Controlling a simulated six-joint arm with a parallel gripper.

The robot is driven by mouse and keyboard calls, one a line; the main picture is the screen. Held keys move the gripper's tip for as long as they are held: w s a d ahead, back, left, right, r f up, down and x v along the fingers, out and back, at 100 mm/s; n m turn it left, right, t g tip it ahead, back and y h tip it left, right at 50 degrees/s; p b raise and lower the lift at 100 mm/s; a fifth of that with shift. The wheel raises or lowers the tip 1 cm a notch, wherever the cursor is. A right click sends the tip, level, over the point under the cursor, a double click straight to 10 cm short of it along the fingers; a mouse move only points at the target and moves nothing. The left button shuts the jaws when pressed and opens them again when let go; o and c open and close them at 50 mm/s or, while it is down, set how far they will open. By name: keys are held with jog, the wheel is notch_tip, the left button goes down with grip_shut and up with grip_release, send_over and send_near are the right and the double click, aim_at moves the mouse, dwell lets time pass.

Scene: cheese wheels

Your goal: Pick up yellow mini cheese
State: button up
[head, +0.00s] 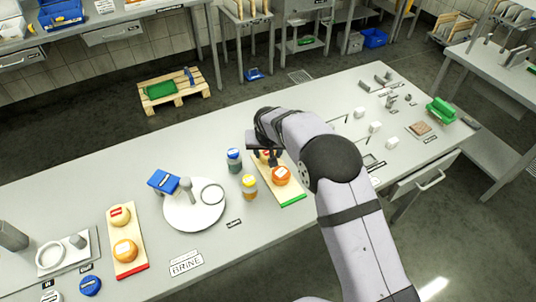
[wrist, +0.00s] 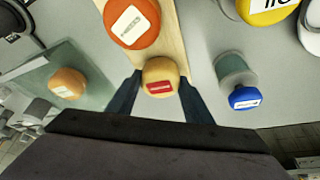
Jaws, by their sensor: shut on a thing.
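My gripper (wrist: 160,92) is shut on a yellow mini cheese (wrist: 158,68) with a red label, one dark finger on each side of it. The cheese is over the far end of the wooden board (wrist: 179,36), which has a green front edge in the head view (head: 292,201). I cannot tell whether it still touches the board. In the head view my arm and gripper (head: 266,157) mostly hide this cheese. An orange cheese (head: 281,175) with a white label sits nearer on the same board; it also shows in the wrist view (wrist: 131,20).
A blue-lidded jar (head: 234,161) and a yellow-lidded jar (head: 249,187) stand left of the board. Further left are a round white plate (head: 188,220) and a red-edged board (head: 131,269) with two cheeses. In the wrist view, another small cheese (wrist: 67,83) sits at left.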

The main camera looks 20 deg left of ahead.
aim_at(265, 153)
notch_tip(265, 153, up, 10)
jog(key=b, duration=0.2)
jog(key=shift+f+b, duration=0.15)
jog(key=shift+b, duration=0.25)
jog(key=shift+s+a+f+b, duration=0.2)
jog(key=shift+a+f+b, duration=0.2)
jog(key=shift+f+b, duration=0.35)
jog(key=s+a+r+n+b, duration=0.1)
jog(key=s+a+r+b, duration=0.2)
jog(key=r+b, duration=0.4)
jog(key=s+r+b, duration=0.4)
jog(key=s+b, duration=0.1)
jog(key=s, duration=0.2)
jog(key=s+d+f+n+g+y+b, duration=0.1)
jog(key=s+d+f+n, duration=0.3)
jog(key=s+f, duration=0.3)
jog(key=s+d+f+n+g+y+b, duration=0.1)
jog(key=s+d+f+n, duration=0.2)
jog(key=s+f, duration=0.4)
jog(key=shift+s+d+f+n+y+b, duration=0.35)
jog(key=shift+s+d, duration=0.3)
jog(key=shift+s, duration=0.55)
